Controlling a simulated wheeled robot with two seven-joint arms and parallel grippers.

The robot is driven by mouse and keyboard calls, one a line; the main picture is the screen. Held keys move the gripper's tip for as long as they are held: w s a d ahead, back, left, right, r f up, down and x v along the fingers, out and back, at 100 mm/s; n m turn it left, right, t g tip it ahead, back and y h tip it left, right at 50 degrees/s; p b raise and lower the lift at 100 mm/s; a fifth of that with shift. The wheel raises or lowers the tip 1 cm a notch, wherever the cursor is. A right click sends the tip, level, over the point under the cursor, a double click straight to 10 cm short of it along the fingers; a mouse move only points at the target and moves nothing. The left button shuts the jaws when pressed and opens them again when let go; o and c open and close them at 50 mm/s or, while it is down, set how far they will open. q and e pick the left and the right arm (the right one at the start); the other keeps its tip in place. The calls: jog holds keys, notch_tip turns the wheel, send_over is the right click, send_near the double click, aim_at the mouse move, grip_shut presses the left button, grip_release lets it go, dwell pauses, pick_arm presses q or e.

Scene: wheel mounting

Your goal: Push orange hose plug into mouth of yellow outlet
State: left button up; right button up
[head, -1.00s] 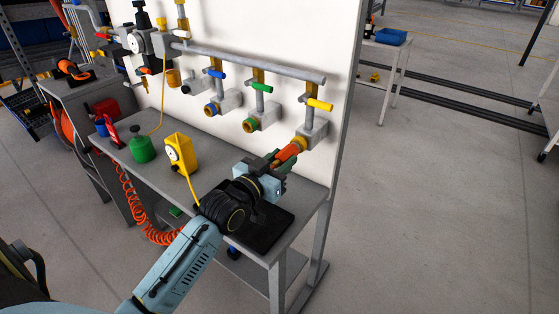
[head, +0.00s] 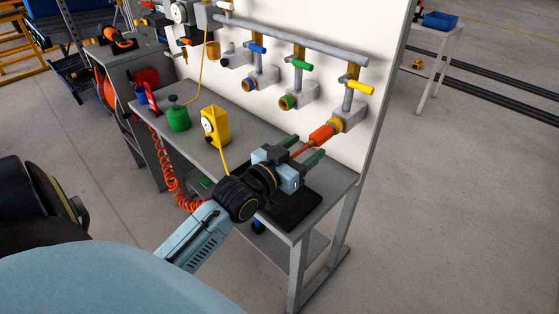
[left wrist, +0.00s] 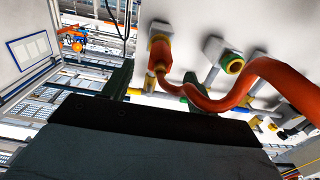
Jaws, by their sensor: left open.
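The orange hose plug (head: 322,136) sits in the mouth of the yellow outlet (head: 337,125), the rightmost outlet on the wall panel. In the left wrist view the plug (left wrist: 158,54) also sits at the yellow outlet, in line with it. The exact depth is hard to tell. The orange hose (left wrist: 225,100) runs from the plug and curves off to the right. My left gripper (head: 302,150) is open, a short way back from the plug, with the hose passing near its two green fingers. My right gripper is not in view.
A blue outlet (head: 249,84) and a green outlet (head: 288,102) stand to the left on the same panel.

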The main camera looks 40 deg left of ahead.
pick_arm(q)
jog(key=s, duration=0.8)
jog(key=shift+s+a, duration=0.35)
jog(key=shift+s, duration=0.05)
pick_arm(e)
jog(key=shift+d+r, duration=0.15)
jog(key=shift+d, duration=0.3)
pick_arm(q)
jog(key=s+d+f+m+g+y, duration=0.1)
jog(key=s+d+f+g, duration=0.3)
jog(key=s+f+g, duration=0.35)
jog(key=s+d+f+g, duration=0.4)
jog(key=s+f+g, duration=0.3)
jog(key=s, duration=0.2)
notch_tip(320, 180, down, 26)
jog(key=s+g, duration=0.1)
jog(key=s, duration=0.1)
jog(key=s+a+f+g, duration=0.1)
jog(key=s+a+f, duration=0.2)
jog(key=s+f, duration=1.1)
jog(key=shift+s+m, duration=0.3)
jog(key=shift+s, duration=0.7)
